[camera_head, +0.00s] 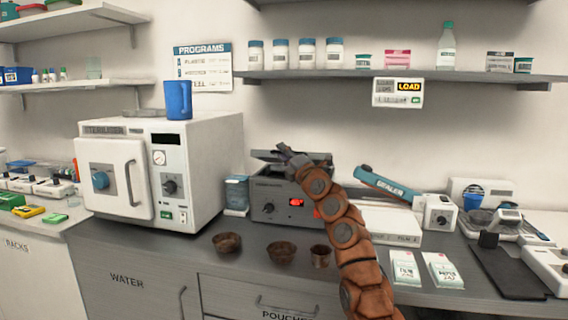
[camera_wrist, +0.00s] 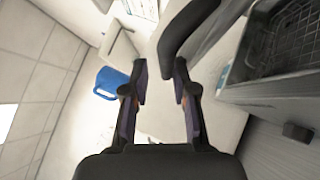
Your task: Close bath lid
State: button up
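The bath (camera_head: 268,200) is a dark grey box with a red display, in the middle of the counter. In the wrist view its open top and wire basket (camera_wrist: 298,38) show at the upper right, so the inside is uncovered. A dark flat piece (camera_head: 318,156) at the top back looks like the raised lid, partly hidden by my arm. A dark curved bar (camera_wrist: 188,30) beside the bath in the wrist view may be the lid's handle or edge. My gripper (camera_head: 288,152) is above the bath.
A white steriliser (camera_head: 205,165) with a blue jug (camera_head: 178,99) on top stands left of the bath. Brown bowls (camera_head: 281,253) sit along the front edge. A blue sealer (camera_head: 387,186) and white packets (camera_head: 405,268) are to the right. A shelf (camera_head: 300,75) runs above.

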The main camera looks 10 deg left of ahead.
jog(key=shift+s+a+r, duration=0.1)
jog(key=shift+s+r, duration=0.05)
jog(key=shift+r, duration=2.2)
jog(key=shift+f+b, duration=0.2)
jog(key=shift+b, duration=0.1)
jog(key=s+d+f+b, duration=0.4)
jog(key=s+d+b, duration=0.1)
jog(key=b, duration=0.9)
jog(key=shift+d+f, duration=0.25)
jog(key=shift+d, duration=0.05)
jog(key=shift+p, duration=0.45)
jog(key=shift+c, duration=0.3)
